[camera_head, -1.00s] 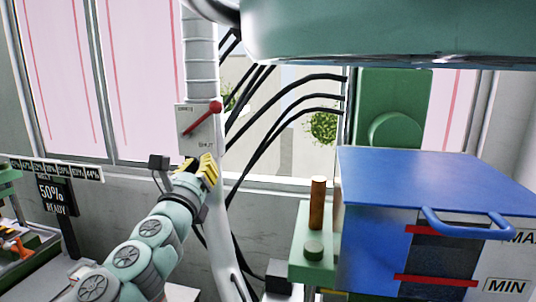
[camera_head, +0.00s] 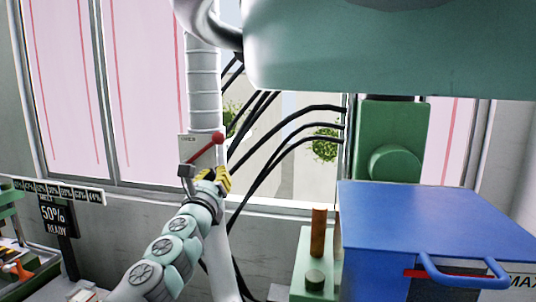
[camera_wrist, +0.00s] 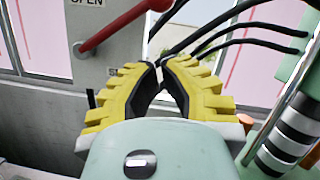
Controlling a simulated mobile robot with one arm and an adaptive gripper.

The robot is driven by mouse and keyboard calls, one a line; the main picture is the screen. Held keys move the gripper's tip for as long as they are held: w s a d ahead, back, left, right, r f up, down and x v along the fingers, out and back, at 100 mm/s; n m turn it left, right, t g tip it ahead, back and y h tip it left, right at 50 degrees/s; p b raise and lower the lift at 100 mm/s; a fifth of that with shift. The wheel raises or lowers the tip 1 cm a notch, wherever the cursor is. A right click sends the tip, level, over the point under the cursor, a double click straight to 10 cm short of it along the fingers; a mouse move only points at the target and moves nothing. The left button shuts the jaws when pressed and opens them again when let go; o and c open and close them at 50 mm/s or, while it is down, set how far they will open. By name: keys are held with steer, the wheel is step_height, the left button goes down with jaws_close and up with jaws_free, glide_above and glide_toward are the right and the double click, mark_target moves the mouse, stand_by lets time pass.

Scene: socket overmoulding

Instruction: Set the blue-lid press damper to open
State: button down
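The damper plate (camera_head: 186,145) is on the light vertical duct in the head view. Its red lever (camera_head: 207,149) slants up to the right and ends in a round red knob (camera_head: 218,138). In the wrist view the plate (camera_wrist: 45,35) reads OPEN at the top, with a partly hidden S below. The lever (camera_wrist: 115,25) runs from a grey pivot up to the top edge. My yellow-and-black gripper (camera_head: 224,180) is just below the lever, apart from it. In the wrist view my gripper's fingertips (camera_wrist: 160,65) meet with nothing between them.
The blue-lidded box (camera_head: 440,215) stands at right, with a blue handle (camera_head: 465,275). A green block with a brown post (camera_head: 319,230) stands left of it. Black cables (camera_head: 290,125) cross right of the duct. A display reading 50% READY (camera_head: 55,215) is at left.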

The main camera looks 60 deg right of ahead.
mark_target(204, 150)
steer(key=w+d+r+p, duration=0.1)
steer(key=r+p, duration=0.1)
steer(key=w+d+r+p, duration=0.1)
steer(key=d+r, duration=0.1)
steer(key=shift+w+p, duration=0.2)
steer(key=shift+p, duration=0.15)
steer(key=shift+s+a, duration=0.1)
steer(key=shift+r+n+p, duration=0.2)
steer(key=shift+n+p, duration=0.25)
steer(key=shift+n, duration=0.05)
